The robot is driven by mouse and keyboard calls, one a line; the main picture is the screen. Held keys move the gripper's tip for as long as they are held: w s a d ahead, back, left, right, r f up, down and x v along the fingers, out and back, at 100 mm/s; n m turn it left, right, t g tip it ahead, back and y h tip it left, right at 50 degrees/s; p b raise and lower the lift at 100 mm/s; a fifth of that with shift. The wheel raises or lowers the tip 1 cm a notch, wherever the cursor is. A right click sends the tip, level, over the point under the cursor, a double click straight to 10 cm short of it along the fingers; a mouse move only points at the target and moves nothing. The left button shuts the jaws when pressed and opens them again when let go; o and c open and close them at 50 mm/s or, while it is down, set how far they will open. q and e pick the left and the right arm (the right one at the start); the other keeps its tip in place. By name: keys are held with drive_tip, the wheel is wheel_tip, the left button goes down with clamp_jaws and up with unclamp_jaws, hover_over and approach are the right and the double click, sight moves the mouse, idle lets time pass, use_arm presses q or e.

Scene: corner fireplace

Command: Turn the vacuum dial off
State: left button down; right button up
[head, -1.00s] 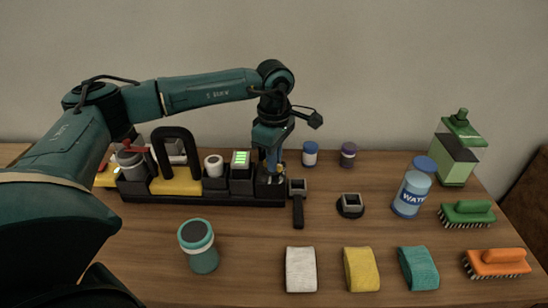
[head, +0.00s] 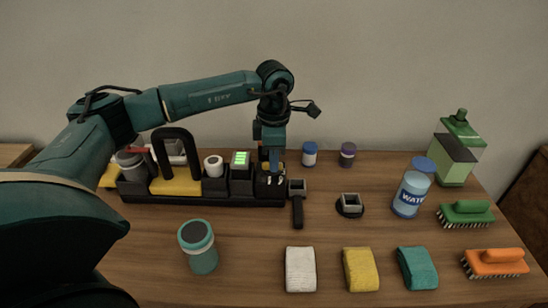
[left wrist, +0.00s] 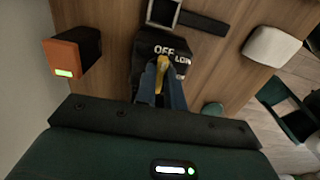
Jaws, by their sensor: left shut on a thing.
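The vacuum dial is a black box (head: 270,187) at the right end of a dark rack, with a small yellow knob (left wrist: 163,63) on top. In the left wrist view white labels OFF and LOW show on its face; the knob's visible end lies just beside OFF, with LOW to its right. Any other labels are hidden by my fingers. My left gripper (head: 274,164) points straight down onto the dial. In the left wrist view its two blue-grey fingers (left wrist: 161,82) are shut on the yellow knob. My right gripper is not in view.
The dark rack (head: 215,198) also holds a box with a green display (head: 241,160), a white roll (head: 213,166) and a black-handled yellow block (head: 176,186). A black squeegee-like tool (head: 298,205) lies close to its right. A teal jar (head: 198,247) stands in front. Bottles, cloths and brushes are farther right.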

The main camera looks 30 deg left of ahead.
use_arm(q)
drive_tip(key=c, duration=1.5)
unclamp_jaws()
drive_tip(key=shift+r, duration=0.1)
wheel_tip(320, 180, up, 13)
